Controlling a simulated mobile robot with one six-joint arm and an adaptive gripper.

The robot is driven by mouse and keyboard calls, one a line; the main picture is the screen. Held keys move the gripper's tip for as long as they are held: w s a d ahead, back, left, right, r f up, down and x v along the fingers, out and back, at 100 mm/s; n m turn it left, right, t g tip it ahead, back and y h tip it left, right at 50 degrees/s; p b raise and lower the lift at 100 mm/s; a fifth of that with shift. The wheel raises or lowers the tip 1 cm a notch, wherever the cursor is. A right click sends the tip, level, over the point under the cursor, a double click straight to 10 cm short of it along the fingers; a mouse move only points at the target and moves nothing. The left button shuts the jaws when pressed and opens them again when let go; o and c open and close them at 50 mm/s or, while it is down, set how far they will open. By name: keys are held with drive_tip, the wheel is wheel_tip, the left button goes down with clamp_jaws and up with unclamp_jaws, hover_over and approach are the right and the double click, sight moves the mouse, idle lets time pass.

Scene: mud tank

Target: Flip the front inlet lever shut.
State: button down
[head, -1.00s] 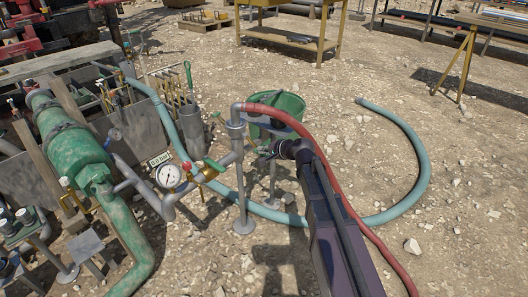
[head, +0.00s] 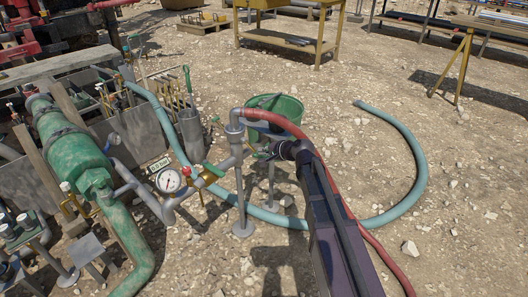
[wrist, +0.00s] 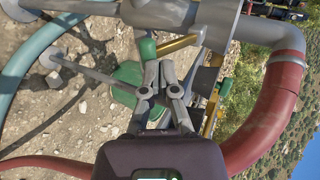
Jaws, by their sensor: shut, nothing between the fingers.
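A grey inlet pipe with a brass valve (head: 208,177) and a green-tipped lever (head: 214,170) stands left of my gripper (head: 264,153) in the head view. In the wrist view, my gripper (wrist: 163,76) is shut and empty, its fingers pointing up toward the grey pipe (wrist: 185,15). A green-tipped handle on a brass bar (wrist: 147,48) is just beyond the fingertips to the left. Another green tip (wrist: 226,87) shows to the right of the fingers. I cannot tell which is the front inlet lever, or whether the fingers touch either handle.
A pressure gauge (head: 169,180) and a big green pipe (head: 74,145) stand at the left. A red hose (head: 285,121) bends down behind my arm. A green tub (head: 283,108) is behind the gripper. A blue hose (head: 418,165) curves over open stony ground.

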drive_tip(key=shift+p+v, duration=0.4)
drive_tip(key=shift+v, duration=0.35)
drive_tip(key=p+v, duration=0.5)
drive_tip(key=v, duration=0.7)
drive_tip(key=shift+s+d, duration=0.2)
drive_tip(key=shift+d, duration=0.1)
drive_tip(key=shift+f, duration=0.1)
